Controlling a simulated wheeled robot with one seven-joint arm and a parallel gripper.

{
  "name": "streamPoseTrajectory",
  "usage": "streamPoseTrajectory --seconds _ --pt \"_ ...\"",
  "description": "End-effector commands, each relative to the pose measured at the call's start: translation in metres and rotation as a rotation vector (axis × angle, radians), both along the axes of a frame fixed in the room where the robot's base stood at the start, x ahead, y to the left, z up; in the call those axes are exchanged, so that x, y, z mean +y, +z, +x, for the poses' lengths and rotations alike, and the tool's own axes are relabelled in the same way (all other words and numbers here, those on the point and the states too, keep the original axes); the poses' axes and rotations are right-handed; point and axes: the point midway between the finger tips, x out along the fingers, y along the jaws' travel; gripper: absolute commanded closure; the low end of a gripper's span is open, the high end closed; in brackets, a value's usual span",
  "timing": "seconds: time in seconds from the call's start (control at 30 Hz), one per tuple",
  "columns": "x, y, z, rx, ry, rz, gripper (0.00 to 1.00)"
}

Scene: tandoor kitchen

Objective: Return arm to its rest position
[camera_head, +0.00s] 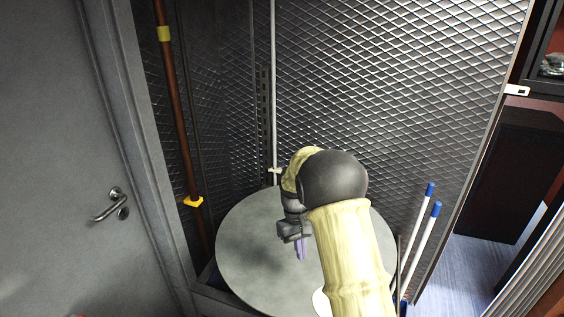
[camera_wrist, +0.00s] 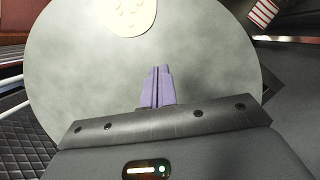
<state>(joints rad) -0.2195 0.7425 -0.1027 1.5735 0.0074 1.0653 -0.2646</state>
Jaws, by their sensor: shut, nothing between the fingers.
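My gripper (camera_head: 301,250) hangs at the end of my arm above a round grey table (camera_head: 245,255) in the head view. Its purple fingers are together with nothing between them, as the wrist view (camera_wrist: 157,72) also shows. The round table fills most of the wrist view (camera_wrist: 80,75). A pale flat round piece with small dimples (camera_wrist: 130,12) lies on the table at the top of the wrist view. In the head view most of this piece (camera_head: 320,302) is hidden behind my arm.
A grey door with a handle (camera_head: 110,206) is on the left. A textured metal wall (camera_head: 400,80) stands behind the table. A pipe with a yellow valve (camera_head: 193,201) runs down at left. Blue-capped white poles (camera_head: 424,245) stand right of the table. Blue floor (camera_head: 462,275) shows beyond them.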

Motion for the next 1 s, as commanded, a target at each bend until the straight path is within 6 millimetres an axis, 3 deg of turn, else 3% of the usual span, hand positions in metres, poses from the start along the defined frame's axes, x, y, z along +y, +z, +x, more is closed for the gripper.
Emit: streamPoseTrajectory --seconds 0.27,0.5,0.8,1.0 --pt "-0.018 0.025 -0.031 -0.090 -0.080 0.024 1.00" --pt "-0.041 0.054 -0.090 -0.237 -0.203 0.056 1.00" --pt "-0.060 0.070 -0.177 -0.416 -0.345 0.087 1.00" --pt "-0.064 0.070 -0.205 -0.471 -0.388 0.095 1.00"
